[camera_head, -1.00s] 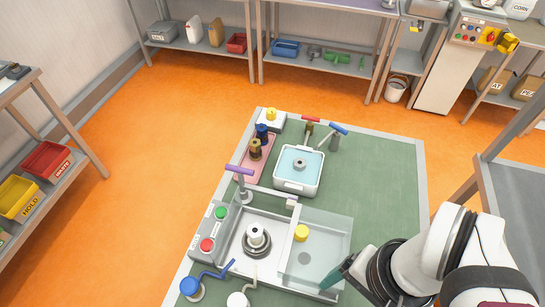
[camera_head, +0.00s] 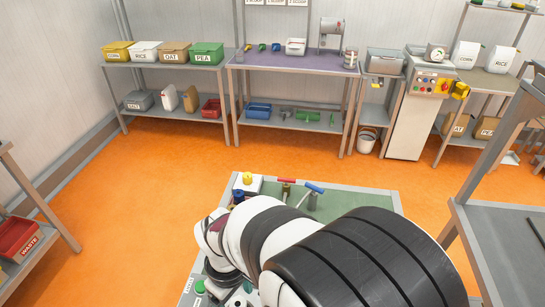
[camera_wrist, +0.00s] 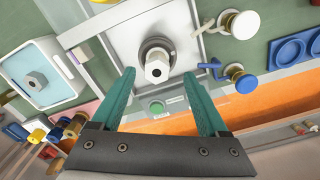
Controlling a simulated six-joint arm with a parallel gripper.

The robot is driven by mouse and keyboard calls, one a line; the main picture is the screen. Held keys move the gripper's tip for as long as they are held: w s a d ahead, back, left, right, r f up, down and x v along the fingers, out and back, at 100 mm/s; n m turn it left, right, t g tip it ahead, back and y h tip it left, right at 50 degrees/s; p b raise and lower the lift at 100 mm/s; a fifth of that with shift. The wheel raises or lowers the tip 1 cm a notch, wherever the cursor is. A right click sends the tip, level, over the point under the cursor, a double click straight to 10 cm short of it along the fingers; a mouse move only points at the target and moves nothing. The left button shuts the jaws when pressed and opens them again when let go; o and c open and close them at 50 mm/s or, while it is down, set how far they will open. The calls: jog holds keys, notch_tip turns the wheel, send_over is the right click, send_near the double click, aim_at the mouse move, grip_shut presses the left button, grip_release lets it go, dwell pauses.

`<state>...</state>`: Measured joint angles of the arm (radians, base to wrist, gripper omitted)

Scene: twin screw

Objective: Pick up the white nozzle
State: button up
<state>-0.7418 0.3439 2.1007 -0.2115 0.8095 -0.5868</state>
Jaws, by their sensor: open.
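A white hexagonal nozzle (camera_wrist: 156,69) with a round hole sits on a dark ring in the middle of a light metal plate (camera_wrist: 185,25) in the wrist view. My gripper (camera_wrist: 158,74) is open, with its two teal fingers apart and nothing held between them. The nozzle appears between the fingertips in the picture. I cannot tell how far the fingertips are from it in depth. In the head view my arm hides the nozzle and my gripper.
In the wrist view, a blue-white tray (camera_wrist: 18,62) holding a grey hex part is at left. A cream knob (camera_wrist: 240,24) and a blue knob (camera_wrist: 245,84) stand right of the plate. A green button (camera_wrist: 157,107) lies between my fingers. Shelves (camera_head: 285,62) line the back wall.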

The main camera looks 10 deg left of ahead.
aim_at(238, 303)
jog(key=f, duration=0.4)
jog(key=shift+w, duration=0.25)
grip_shut()
